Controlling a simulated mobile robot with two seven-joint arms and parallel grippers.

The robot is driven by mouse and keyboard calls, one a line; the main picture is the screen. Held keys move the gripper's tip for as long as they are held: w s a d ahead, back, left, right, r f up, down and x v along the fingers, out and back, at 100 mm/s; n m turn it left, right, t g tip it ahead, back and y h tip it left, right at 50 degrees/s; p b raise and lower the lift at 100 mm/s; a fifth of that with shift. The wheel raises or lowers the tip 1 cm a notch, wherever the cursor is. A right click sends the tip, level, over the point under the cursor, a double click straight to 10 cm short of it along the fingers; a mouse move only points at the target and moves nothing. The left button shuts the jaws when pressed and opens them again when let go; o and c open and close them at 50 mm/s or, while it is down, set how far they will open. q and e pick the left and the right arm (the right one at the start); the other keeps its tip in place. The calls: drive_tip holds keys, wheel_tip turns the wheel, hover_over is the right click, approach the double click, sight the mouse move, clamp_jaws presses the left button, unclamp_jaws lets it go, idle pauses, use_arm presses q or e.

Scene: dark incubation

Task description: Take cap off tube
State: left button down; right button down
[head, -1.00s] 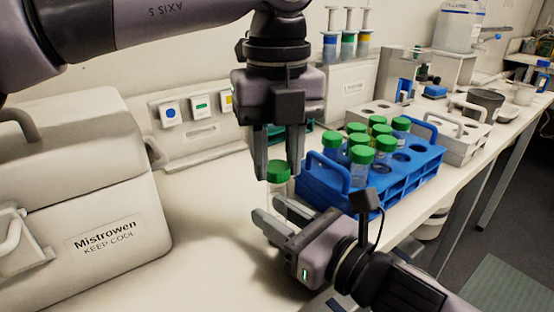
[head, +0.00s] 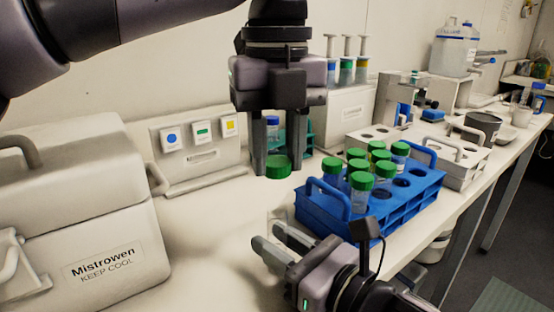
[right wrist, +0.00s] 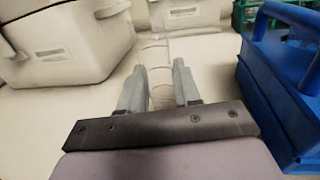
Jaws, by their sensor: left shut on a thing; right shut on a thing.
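My left gripper (head: 279,170) points down in the head view, shut on a green cap (head: 278,166) between its fingertips. My right gripper (head: 278,243) is lower, near the bench's front. It is shut on a clear tube, seen faintly between its fingers in the right wrist view (right wrist: 155,88). The tube's top is hard to make out in the head view. The cap is above the right gripper and looks apart from the tube, with a gap between them.
A blue rack (head: 385,215) with several green-capped tubes stands close to the right of both grippers. A white cool box (head: 75,215) is at the left. A panel with coloured labels (head: 195,150) and a green rack (head: 305,140) are behind.

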sight(276, 161)
drive_tip(key=c, duration=0.7)
unclamp_jaws()
use_arm(q)
drive_tip(key=shift+f, duration=0.3)
use_arm(e)
drive_tip(key=v, duration=0.9)
use_arm(q)
drive_tip(key=shift+r+p, duration=0.4)
drive_tip(key=shift+r, duration=0.3)
use_arm(e)
drive_tip(key=shift+s+d+r, duration=0.15)
drive_tip(key=shift+d+r, duration=0.1)
use_arm(q)
wheel_tip(276, 161, up, 2)
drive_tip(key=shift+p, duration=1)
drive_tip(key=shift+r+p, duration=0.45)
drive_tip(key=shift+p, duration=0.05)
use_arm(e)
drive_tip(key=v, duration=0.2)
drive_tip(key=shift+s+d+f, duration=0.2)
